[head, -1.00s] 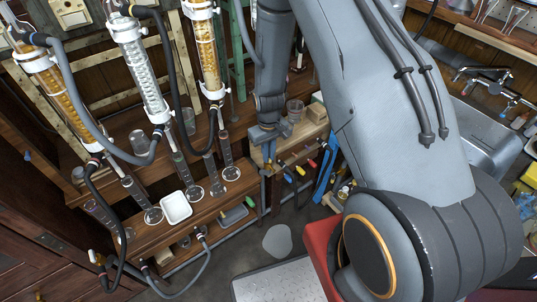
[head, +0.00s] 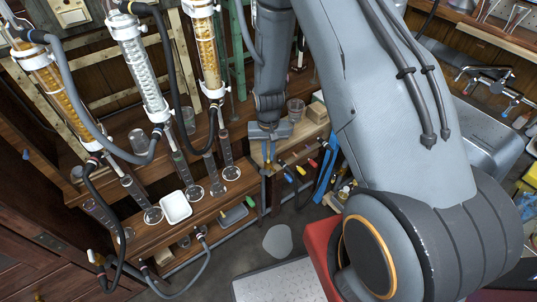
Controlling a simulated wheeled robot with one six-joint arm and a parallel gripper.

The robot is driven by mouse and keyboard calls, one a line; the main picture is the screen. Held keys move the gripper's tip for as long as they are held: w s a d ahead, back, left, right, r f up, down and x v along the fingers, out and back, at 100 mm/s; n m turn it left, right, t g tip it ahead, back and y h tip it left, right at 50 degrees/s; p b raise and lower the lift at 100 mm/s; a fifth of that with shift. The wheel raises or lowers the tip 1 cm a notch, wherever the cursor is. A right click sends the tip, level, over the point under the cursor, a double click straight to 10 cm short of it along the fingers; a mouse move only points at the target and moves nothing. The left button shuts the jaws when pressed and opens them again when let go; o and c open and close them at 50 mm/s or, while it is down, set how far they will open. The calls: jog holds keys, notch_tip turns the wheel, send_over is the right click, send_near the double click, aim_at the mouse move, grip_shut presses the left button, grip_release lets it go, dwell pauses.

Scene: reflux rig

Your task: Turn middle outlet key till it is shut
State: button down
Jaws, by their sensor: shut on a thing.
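My gripper (head: 268,146) points down at the front edge of the wooden bench, in the middle of the head view. Its jaws are close together on a small thing, which seems to be the middle outlet key. The jaws hide nearly all of it, so its angle cannot be told.
Three glass columns with hoses, including the clear column (head: 140,70), stand at the left. Several glass cylinders and a white tray (head: 176,207) stand below them. A beaker (head: 295,109) and a wooden block (head: 317,112) are close behind my gripper. A sink (head: 490,135) is at the right.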

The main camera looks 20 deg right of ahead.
jog(key=m, duration=0.6)
jog(key=shift+w+a+b, duration=0.1)
jog(key=shift+b, duration=0.2)
jog(key=m, duration=0.5)
jog(key=shift+w, duration=0.1)
jog(key=shift+m, duration=0.5)
jog(key=c, duration=1.8)
grip_release()
jog(key=shift+r, duration=0.1)
jog(key=shift+r+b, duration=0.8)
jog(key=shift+r, duration=3.05)
